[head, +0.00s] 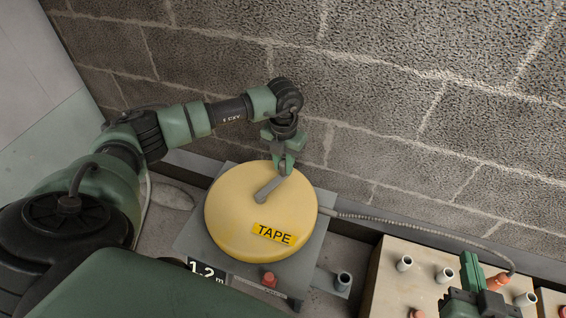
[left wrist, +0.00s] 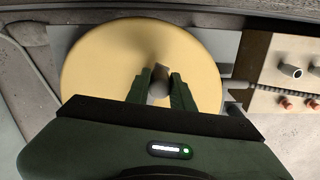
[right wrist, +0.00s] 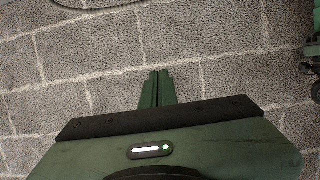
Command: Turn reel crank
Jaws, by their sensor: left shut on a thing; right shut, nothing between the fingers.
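A round yellow reel (head: 235,218) with a "TAPE" label lies flat on a grey base plate near the wall; it also shows in the left wrist view (left wrist: 95,75). A grey crank arm (head: 267,190) lies across its top. My left gripper (head: 281,166) is above the crank's far end, shut on the crank knob (left wrist: 158,88), with one finger on each side in the left wrist view. My right gripper (head: 472,268) is at lower right in the head view, away from the reel; its fingers (right wrist: 157,88) are together and empty in front of the wall.
A grey cable (head: 410,228) runs from the reel to the right, ending near an orange fitting (head: 497,282). A wooden board (head: 395,290) with grey pipe stubs stands at lower right. A red knob (head: 269,279) sits at the plate's front. A block wall (head: 420,110) closes the back.

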